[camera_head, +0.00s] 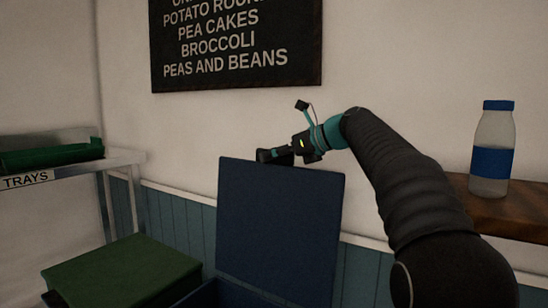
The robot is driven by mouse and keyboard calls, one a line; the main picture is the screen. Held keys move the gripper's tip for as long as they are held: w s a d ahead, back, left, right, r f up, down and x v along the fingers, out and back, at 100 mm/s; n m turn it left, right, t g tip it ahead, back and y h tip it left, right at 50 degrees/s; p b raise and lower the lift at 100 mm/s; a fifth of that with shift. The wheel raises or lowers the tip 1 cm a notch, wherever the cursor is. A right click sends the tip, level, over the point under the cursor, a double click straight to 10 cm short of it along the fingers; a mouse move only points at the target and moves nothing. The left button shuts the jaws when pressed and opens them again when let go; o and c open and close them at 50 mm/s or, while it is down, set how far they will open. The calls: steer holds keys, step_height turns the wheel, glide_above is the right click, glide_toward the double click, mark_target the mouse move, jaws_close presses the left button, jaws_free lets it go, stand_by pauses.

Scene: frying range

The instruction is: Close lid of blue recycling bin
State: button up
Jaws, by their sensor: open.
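The blue recycling bin (203,294) is at the bottom middle, cut off by the lower edge of the picture. Its blue lid (280,222) stands upright, open, in front of the wall. My arm reaches in from the right. My gripper (268,155) is at the lid's top edge, near its middle, and partly behind it. The gripper is open, but its fingertips are small and dark. I cannot tell whether they touch the lid.
A green-lidded bin (125,272) stands to the left of the blue one. A metal shelf labelled TRAYS (75,168) holds a green tray (50,156) at the far left. A bottle (492,150) stands on a wooden shelf (505,208) at right. A menu board (236,45) hangs on the wall.

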jaws_close()
